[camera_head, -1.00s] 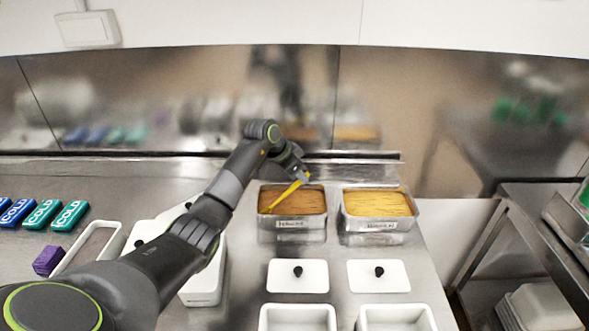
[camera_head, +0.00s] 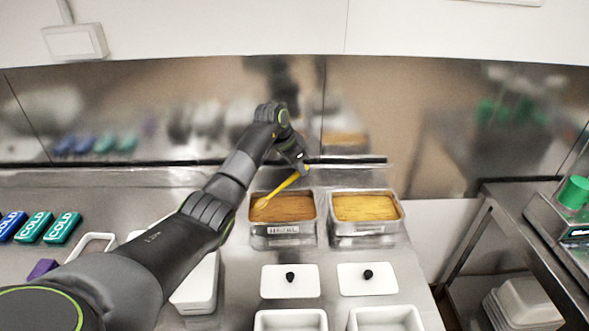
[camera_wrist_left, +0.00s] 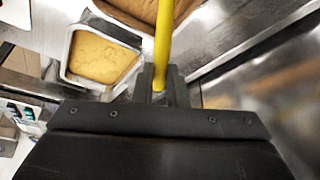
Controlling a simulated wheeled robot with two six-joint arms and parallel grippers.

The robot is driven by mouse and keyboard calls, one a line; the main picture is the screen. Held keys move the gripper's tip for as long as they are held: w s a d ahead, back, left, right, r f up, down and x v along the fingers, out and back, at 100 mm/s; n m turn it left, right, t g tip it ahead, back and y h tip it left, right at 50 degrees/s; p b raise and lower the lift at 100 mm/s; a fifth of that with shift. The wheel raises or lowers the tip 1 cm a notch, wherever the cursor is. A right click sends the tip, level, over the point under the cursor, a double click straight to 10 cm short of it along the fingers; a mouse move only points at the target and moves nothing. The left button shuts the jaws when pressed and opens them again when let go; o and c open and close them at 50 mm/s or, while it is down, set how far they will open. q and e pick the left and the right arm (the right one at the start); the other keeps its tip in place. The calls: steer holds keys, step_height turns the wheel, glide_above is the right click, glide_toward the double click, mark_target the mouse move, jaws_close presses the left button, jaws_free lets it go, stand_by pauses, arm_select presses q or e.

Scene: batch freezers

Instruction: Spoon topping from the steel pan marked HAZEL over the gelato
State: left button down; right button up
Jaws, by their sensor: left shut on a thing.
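The steel pan marked HAZEL (camera_head: 283,241) stands on the counter and holds a brown topping (camera_head: 288,209). My left gripper (camera_head: 302,169) is above its back right corner, shut on the handle of a yellow spoon (camera_head: 283,188). The spoon slants down to the left, and its bowl (camera_head: 261,203) shows over the left side of the topping; I cannot tell whether it touches or carries any. The left wrist view shows the handle (camera_wrist_left: 163,45) between the fingers. I cannot pick out the gelato. My right gripper is not in view.
A second steel pan (camera_head: 366,228) with yellow topping stands just right. In front lie two white lids (camera_head: 290,287) with black knobs and open white tubs (camera_head: 290,320). COLD packs (camera_head: 62,228) lie at left. My left arm covers white containers (camera_head: 200,290).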

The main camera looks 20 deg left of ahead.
arm_select(q)
steer(key=shift+w+d+f+g+b, duration=0.25)
steer(key=shift+w+d+g+b, duration=0.15)
steer(key=shift+w+b, duration=0.2)
steer(key=shift+w+d+g+y+b, duration=0.3)
steer(key=shift+y+b, duration=0.2)
steer(key=shift+b, duration=0.1)
steer(key=w+b, duration=0.1)
steer(key=b, duration=0.2)
steer(key=shift+f+g, duration=0.15)
steer(key=shift+g, duration=0.25)
steer(key=shift+d+y+b, duration=0.25)
steer(key=shift+y+b, duration=0.15)
steer(key=shift+b, duration=1.2)
